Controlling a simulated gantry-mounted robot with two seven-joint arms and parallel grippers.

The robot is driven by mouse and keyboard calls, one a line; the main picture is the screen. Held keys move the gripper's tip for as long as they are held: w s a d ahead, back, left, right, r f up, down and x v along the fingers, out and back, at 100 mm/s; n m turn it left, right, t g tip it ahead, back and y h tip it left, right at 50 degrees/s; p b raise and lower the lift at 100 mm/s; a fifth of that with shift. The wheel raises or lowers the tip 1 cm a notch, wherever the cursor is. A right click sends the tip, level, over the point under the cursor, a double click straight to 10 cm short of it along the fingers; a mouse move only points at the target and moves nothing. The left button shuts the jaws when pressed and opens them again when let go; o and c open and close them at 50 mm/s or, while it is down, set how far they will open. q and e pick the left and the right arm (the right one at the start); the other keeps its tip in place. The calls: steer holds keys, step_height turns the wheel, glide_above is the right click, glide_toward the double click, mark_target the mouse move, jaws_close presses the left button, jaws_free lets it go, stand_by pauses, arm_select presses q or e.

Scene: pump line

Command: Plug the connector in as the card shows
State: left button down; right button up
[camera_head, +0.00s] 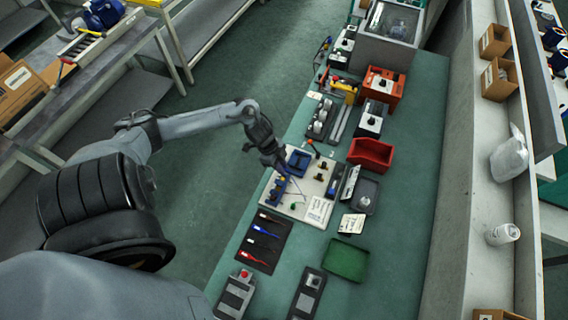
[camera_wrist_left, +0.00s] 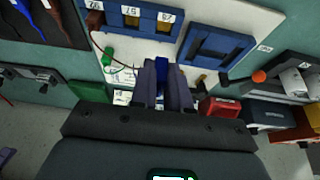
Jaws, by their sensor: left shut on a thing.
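My left gripper (camera_head: 278,163) hangs over the white board (camera_head: 316,185) on the green bench. In the left wrist view its fingers (camera_wrist_left: 164,80) are shut on a blue piece (camera_wrist_left: 161,70), probably the connector; its tip is mostly hidden. A blue block with numbered labels (camera_wrist_left: 148,12) stands on the board and also shows in the head view (camera_head: 277,189). An empty-looking blue frame (camera_wrist_left: 211,50) lies beside it. A small green part (camera_wrist_left: 107,57) sits near a thin red wire. A printed white card (camera_head: 319,210) lies at the board's front right; its print is unreadable. My right gripper is not in view.
A black mat with coloured tools (camera_head: 264,241) lies nearer than the board. A green tray (camera_head: 345,260) and a red bin (camera_head: 371,154) stand to the right. An orange-tipped lever (camera_wrist_left: 257,76) rises close to the board.

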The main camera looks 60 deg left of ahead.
mark_target(284, 179)
arm_select(q)
steer(key=shift+f+b, duration=2)
steer(key=shift+b, duration=0.1)
steer(key=shift+f, duration=0.45)
steer(key=shift+f+p, duration=0.15)
steer(key=shift+p, duration=0.25)
steer(key=shift+f, duration=0.2)
steer(key=shift+f, duration=0.35)
stand_by(0.9)
steer(key=c, duration=1.4)
jaws_free()
steer(key=shift+s, duration=0.1)
steer(key=shift+p, duration=0.3)
